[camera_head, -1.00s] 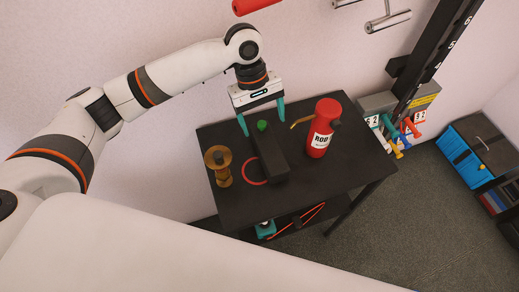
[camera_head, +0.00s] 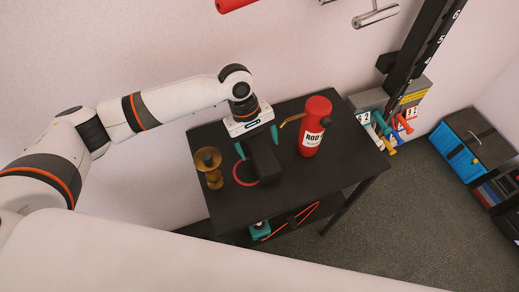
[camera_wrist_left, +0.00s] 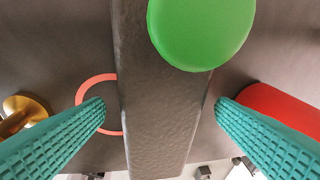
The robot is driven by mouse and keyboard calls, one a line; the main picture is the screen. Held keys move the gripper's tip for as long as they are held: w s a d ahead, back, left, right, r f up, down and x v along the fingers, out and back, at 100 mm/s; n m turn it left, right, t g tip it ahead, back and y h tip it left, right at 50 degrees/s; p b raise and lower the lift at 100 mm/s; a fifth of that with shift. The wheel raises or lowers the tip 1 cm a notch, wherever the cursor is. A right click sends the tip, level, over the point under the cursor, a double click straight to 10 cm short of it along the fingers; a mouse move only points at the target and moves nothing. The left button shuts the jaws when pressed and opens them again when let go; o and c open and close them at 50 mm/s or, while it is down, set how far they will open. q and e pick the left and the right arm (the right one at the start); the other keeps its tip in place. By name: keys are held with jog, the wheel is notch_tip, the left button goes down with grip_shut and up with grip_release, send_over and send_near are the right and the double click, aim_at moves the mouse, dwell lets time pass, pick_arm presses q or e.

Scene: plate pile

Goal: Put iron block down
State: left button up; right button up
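The iron block (camera_head: 265,160) is a long dark bar on the black table, beside a red ring (camera_head: 236,174). My left gripper (camera_head: 257,146) is low over its far end, with teal fingers on either side. In the left wrist view the block (camera_wrist_left: 160,130) runs between the fingers with a narrow gap on each side, so the gripper (camera_wrist_left: 160,104) is open around it. A green round knob (camera_wrist_left: 200,28) shows on the block in that view; the gripper hides it in the head view. My right gripper is not in view.
A red bottle labelled ROD (camera_head: 314,127) stands right of the block. A brass spool-shaped object (camera_head: 209,168) stands to the left. The black table (camera_head: 335,165) has free room at its right. A blue-fronted cabinet (camera_head: 460,157) and a dark post are farther right.

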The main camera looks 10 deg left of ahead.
aim_at(263, 147)
pick_arm(q)
grip_shut()
jog(key=shift+r, duration=0.15)
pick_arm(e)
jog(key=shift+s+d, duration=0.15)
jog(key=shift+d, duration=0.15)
pick_arm(q)
jog(key=shift+w+r, duration=0.1)
jog(key=shift+r, duration=1.55)
jog(key=s+d+b, duration=0.1)
jog(key=s, duration=1.7)
jog(key=shift+d+b, duration=0.3)
jog(key=shift+d, duration=0.1)
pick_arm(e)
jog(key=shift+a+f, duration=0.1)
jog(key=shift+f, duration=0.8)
